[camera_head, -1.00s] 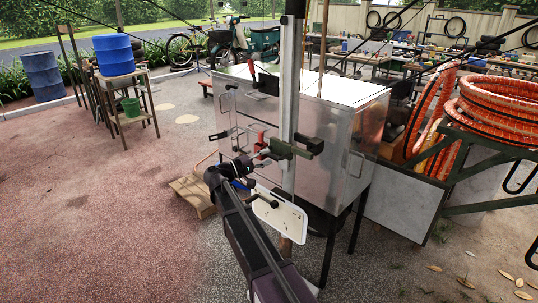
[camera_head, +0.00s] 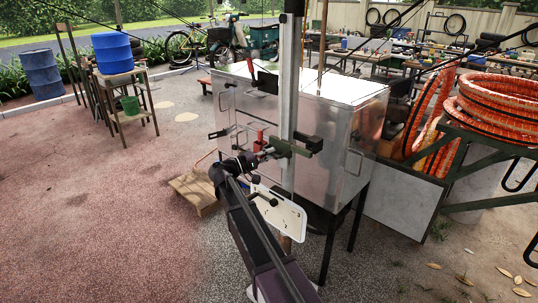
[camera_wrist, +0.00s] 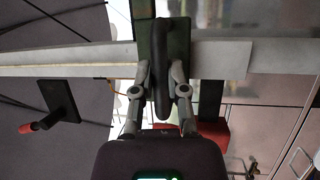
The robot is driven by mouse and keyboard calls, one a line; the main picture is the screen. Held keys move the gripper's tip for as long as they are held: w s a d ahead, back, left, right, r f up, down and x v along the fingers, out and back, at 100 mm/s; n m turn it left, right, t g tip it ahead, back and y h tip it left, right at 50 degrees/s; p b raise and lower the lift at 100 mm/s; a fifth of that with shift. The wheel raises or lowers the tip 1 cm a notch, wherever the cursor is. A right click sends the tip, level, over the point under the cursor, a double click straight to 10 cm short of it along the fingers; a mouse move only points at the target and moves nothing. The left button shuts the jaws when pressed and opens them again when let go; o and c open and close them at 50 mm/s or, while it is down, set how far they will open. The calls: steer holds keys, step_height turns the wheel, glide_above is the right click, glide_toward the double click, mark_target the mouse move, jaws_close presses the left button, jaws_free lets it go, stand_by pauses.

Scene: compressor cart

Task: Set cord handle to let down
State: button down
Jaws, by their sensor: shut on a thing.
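The cord handle is a dark, rounded bar (camera_wrist: 162,70) in front of a green plate (camera_wrist: 180,40) in the wrist view. My gripper (camera_wrist: 163,72) has one finger on each side of the bar and is shut on it. In the head view, a green bracket (camera_head: 282,147) with a black end (camera_head: 314,144) sits across the upright metal post (camera_head: 290,90). My gripper (camera_head: 262,154) is at the bracket's left side there. The fingertips and the held part are too small to make out in that view.
A shiny metal cabinet (camera_head: 345,110) stands right behind the post, with handles on its faces. A red part (camera_head: 259,141) is close behind my gripper. A low wooden step (camera_head: 195,190) is at the left. Orange hose coils (camera_head: 492,105) lie at the right. Paving at the left is open.

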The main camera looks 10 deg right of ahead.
steer(key=shift+d+r+p, duration=0.1)
steer(key=shift+r+p, duration=0.75)
step_height(320, 180, up, 35)
steer(key=p, duration=3.4)
steer(key=shift+f+p, duration=0.15)
steer(key=shift+p, duration=0.25)
steer(key=shift+w, duration=0.2)
steer(key=c, duration=0.6)
jaws_free()
steer(key=shift+s+d, duration=0.1)
steer(key=shift+s, duration=0.05)
steer(key=shift+c, duration=0.2)
